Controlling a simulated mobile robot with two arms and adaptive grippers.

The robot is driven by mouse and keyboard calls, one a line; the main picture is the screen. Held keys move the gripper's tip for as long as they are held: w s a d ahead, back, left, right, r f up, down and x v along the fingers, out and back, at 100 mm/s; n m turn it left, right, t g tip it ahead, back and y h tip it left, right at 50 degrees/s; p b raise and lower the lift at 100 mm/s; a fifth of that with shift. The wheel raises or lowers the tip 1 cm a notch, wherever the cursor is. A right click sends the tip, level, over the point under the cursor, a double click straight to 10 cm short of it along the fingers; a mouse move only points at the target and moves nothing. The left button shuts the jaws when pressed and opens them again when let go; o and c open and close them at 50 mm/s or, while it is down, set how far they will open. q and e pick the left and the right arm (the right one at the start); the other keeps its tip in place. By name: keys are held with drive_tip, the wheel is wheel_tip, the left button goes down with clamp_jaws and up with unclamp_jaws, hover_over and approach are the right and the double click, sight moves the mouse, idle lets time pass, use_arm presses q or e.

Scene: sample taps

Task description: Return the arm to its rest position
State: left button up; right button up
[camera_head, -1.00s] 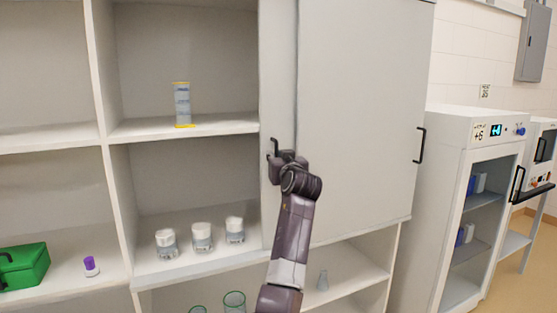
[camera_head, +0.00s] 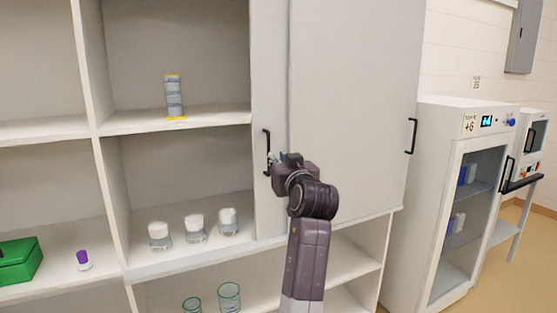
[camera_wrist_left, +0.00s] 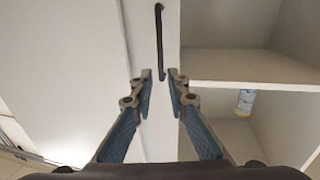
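My left arm (camera_head: 307,255) rises from the bottom of the head view to the sliding cabinet door. My left gripper (camera_head: 271,166) is by the lower part of the black handle (camera_head: 266,148) on the door's left panel. In the left wrist view my left gripper (camera_wrist_left: 160,76) has its two fingers apart with nothing held between them. The handle (camera_wrist_left: 159,38) is ahead of the fingertips, with its lower end in line with the gap. I cannot tell whether a finger touches it. My right gripper is not in view.
The open shelves at left hold a yellow-ended cylinder (camera_head: 174,97), several white-capped jars, including one (camera_head: 195,229), a purple-capped vial (camera_head: 83,260) and a green box (camera_head: 18,262). Glass beakers (camera_head: 229,297) stand below. A glass-door cabinet (camera_head: 462,220) stands at right.

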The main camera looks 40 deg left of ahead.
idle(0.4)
